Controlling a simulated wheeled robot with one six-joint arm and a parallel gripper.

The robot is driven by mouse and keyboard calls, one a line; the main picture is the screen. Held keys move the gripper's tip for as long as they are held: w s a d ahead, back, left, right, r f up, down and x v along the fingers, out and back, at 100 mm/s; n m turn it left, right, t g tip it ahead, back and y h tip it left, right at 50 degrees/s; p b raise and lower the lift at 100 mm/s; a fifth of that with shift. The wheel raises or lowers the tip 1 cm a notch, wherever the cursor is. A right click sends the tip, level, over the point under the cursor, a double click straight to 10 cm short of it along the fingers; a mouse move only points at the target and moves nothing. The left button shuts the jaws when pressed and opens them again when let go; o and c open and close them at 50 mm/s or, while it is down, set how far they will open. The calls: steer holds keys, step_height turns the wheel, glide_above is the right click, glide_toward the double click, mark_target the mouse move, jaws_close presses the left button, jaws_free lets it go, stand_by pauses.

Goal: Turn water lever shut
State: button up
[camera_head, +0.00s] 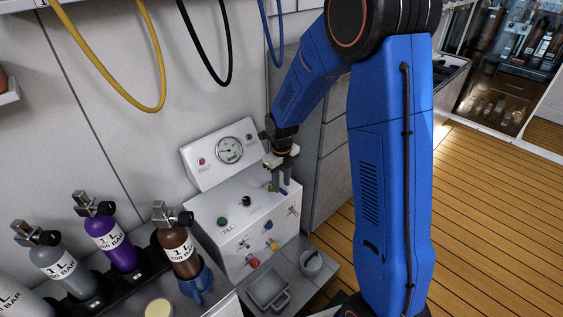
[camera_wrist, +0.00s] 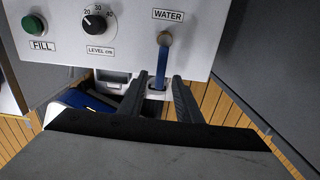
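The water lever (camera_wrist: 161,66) has a blue handle hanging down from a brass-coloured pivot, just below the WATER label (camera_wrist: 168,15) on the white panel (camera_wrist: 210,40). In the head view a small blue piece of the lever (camera_head: 284,191) shows by my fingertips. My gripper (camera_wrist: 159,80) is open, with one finger to each side of the blue handle in the wrist view. Gaps show between the handle and both fingers, and I cannot tell how deep the handle lies between them. It also shows in the head view (camera_head: 280,186) at the panel's right side.
A green FILL button (camera_wrist: 34,25) and a black level knob (camera_wrist: 97,21) sit left of the lever. A pressure gauge (camera_head: 229,150) stands behind. Bottles, a brown one (camera_head: 179,250) nearest, stand left of the panel. A metal tray (camera_head: 269,291) lies below.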

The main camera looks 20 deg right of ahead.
mark_target(282, 190)
step_height(282, 190, up, 16)
steer(key=shift+f, duration=0.2)
stand_by(0.6)
